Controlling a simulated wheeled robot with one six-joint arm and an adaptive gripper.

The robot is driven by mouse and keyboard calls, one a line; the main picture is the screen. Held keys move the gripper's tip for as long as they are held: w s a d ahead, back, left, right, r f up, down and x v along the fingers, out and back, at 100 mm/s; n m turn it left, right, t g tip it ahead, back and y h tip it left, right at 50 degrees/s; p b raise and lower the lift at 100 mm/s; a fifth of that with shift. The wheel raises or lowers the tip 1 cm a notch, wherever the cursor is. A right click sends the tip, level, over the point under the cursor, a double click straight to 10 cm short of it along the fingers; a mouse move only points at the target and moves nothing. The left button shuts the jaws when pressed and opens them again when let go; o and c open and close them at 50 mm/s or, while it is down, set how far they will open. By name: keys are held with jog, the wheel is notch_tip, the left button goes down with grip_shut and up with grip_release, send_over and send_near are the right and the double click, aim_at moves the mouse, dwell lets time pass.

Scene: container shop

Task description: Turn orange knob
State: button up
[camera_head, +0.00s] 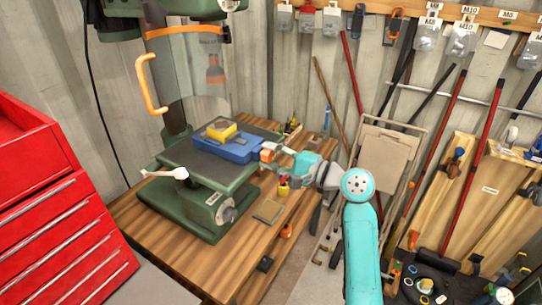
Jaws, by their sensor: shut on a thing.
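The orange knob (265,156) shows as a small orange patch at the right end of a blue vise (232,147). The vise lies on the green machine's table. My gripper (268,151) reaches in from the right and is shut on the knob. Its fingers partly cover the knob, so the exact grip and the knob's turn angle are too small to tell. A yellow block (222,131) sits on top of the vise.
The green drill press (210,205) stands on a wooden bench (262,236). Its clear guard has an orange handle (148,84). A cup of pens (284,184) stands close below my gripper. A red tool cabinet (60,205) is at left. Long-handled tools lean at right.

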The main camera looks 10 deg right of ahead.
jog(key=o, duration=1.2)
jog(key=shift+c, duration=0.2)
jog(key=v, duration=1.2)
